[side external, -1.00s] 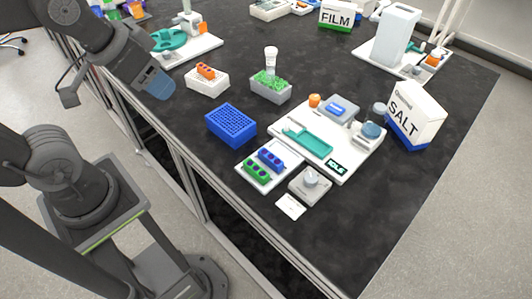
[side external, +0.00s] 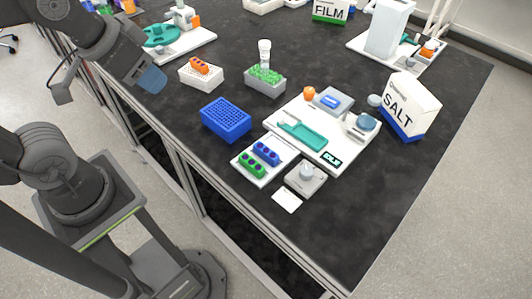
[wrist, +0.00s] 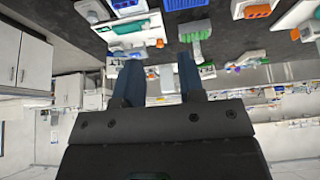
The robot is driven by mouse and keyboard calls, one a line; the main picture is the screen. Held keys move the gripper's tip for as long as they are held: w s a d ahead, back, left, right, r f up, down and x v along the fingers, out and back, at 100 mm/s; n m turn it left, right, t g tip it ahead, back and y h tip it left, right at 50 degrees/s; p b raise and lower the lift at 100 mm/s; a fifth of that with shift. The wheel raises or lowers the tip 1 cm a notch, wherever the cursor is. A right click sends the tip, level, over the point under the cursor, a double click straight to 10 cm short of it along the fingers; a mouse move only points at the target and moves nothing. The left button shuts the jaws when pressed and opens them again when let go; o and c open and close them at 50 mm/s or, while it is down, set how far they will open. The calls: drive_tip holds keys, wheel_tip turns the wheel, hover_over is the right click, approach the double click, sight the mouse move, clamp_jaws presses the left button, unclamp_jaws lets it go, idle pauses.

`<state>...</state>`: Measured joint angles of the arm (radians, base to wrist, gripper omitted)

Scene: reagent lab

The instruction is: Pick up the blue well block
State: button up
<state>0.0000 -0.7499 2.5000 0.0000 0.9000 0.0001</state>
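The blue well block (side external: 226,119) is a rectangular block with a grid of holes on top. It stands on the black bench near its front edge in the side view. My gripper (side external: 152,79) is up and to the left of it in that view, apart from it. In the wrist view my gripper (wrist: 160,78) shows two dark blue fingers spread apart with nothing held between them.
A white rack with orange tubes (side external: 201,73) and a grey box with green contents (side external: 265,80) stand behind the block. A white tray with blue and green tube racks (side external: 245,166) lies right of it. A larger white station (side external: 345,142) and salt carton (side external: 408,105) are further right.

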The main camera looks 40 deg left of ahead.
drive_tip(key=w+d+m+g, duration=0.2)
drive_tip(key=w+d+m, duration=0.1)
drive_tip(key=w+m, duration=0.25)
drive_tip(key=m+g+y, duration=0.3)
drive_tip(key=m, duration=0.6)
hover_over(266, 150)
drive_tip(key=s+d, duration=0.1)
drive_tip(key=s, duration=0.1)
wheel_tip(266, 150, down, 7)
drive_tip(key=w+d+f+m+y, duration=0.2)
drive_tip(key=d+f+m, duration=0.25)
drive_tip(key=f, duration=0.25)
drive_tip(key=shift+n+g+h, duration=0.3)
drive_tip(key=shift+n, duration=0.2)
drive_tip(key=x, duration=1.3)
drive_tip(key=shift+a, duration=0.15)
clamp_jaws()
drive_tip(key=shift+r, duration=0.1)
